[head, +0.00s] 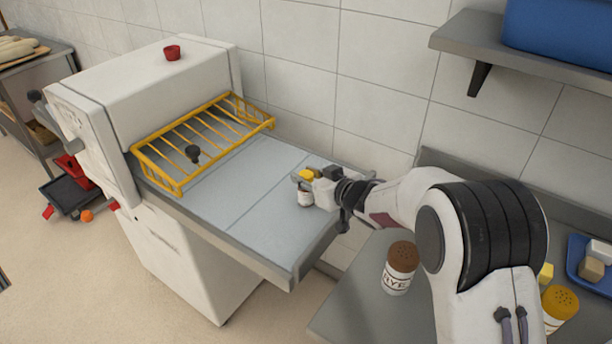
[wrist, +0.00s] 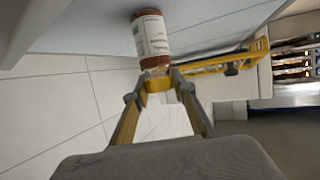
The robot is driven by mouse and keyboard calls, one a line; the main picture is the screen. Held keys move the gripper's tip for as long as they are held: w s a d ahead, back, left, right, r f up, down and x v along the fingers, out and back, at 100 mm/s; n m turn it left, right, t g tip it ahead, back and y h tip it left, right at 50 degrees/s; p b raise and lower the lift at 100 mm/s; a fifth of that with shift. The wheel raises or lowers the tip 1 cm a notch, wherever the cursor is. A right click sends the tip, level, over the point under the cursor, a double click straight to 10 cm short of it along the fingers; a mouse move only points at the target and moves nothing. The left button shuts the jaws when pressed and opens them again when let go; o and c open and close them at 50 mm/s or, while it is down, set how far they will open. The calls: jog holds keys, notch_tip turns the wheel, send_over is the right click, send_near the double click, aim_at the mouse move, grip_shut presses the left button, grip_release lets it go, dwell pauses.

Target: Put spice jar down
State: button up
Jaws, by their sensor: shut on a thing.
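The spice jar (head: 304,198) is a small jar with a white label, near the right end of the sheeter's grey table (head: 255,243). In the wrist view the jar (wrist: 153,37) shows reddish-brown ends and a printed label. My gripper (head: 309,176) is above it, its yellow fingers shut on the end of the jar nearest the wrist camera. In the wrist view the gripper fingertips (wrist: 160,82) pinch that end. The jar looks close to upright, its far end at the table surface. I cannot tell whether it touches.
A yellow wire guard (head: 205,135) stands over the table's left part, with a dark knob (head: 193,153) near it. A jar labelled RYE (head: 399,268) stands on the counter (head: 350,290) at right. A shelf (head: 520,55) juts from the wall. The table's front middle is clear.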

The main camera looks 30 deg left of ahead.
jog(key=shift+f, duration=0.1)
jog(key=o, duration=1.1)
jog(key=shift+o, duration=0.2)
jog(key=v, duration=1.2)
jog(key=shift+r, duration=0.2)
jog(key=shift+w, duration=0.1)
